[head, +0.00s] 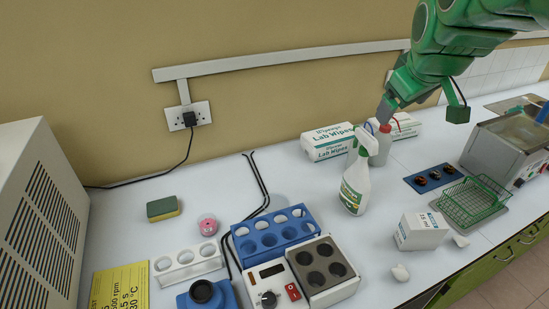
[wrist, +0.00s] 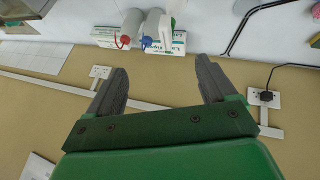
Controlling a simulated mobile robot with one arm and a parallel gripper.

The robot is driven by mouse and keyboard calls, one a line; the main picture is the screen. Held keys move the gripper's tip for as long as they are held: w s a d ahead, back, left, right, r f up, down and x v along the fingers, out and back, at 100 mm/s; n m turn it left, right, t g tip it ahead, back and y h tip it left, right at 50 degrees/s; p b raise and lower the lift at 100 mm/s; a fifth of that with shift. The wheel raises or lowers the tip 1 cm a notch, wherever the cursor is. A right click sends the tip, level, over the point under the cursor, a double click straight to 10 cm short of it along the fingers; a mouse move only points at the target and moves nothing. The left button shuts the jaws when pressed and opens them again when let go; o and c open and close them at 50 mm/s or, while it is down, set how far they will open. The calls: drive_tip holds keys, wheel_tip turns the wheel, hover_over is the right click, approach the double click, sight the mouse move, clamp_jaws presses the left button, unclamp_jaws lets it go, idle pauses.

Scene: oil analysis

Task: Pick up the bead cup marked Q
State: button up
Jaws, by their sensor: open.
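My gripper (head: 386,112) is high above the back of the bench, near the wall. In the wrist view my gripper (wrist: 157,68) has its two fingers wide apart with nothing between them. I can read no letter Q in either view. Several small dark round cups (head: 434,175) sit in a row on a blue mat (head: 412,181) at the right of the bench, below and to the right of my gripper. Whether they are bead cups, and which bears the Q, I cannot tell. They do not show in the wrist view.
A white box (head: 421,231) stands in front.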

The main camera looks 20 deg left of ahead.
drive_tip(key=a+f+n+g+h, duration=0.1)
drive_tip(key=a+f+n+h, duration=0.2)
drive_tip(key=a+f+n, duration=0.55)
drive_tip(key=a+f+n+h, duration=0.25)
drive_tip(key=a+f, duration=0.35)
drive_tip(key=a, duration=0.8)
drive_tip(key=s+a+f+n+t+h, duration=0.1)
drive_tip(key=s+a+f+n+t, duration=0.2)
drive_tip(key=s+a+f+n, duration=0.5)
drive_tip(key=s+a+f+n+t+h, duration=0.1)
drive_tip(key=s+a+f+t+h, duration=0.15)
drive_tip(key=s+a+f, duration=0.75)
approach(210, 223)
drive_tip(key=shift+w+d+f+t+y, duration=0.25)
drive_tip(key=shift+w+d+t+y, duration=0.15)
drive_tip(key=shift+w+d, duration=0.4)
drive_tip(key=shift+w+d+f, duration=0.15)
drive_tip(key=shift+w+d, duration=0.2)
drive_tip(key=shift+w, duration=0.1)
drive_tip(key=shift+x, duration=3.1)
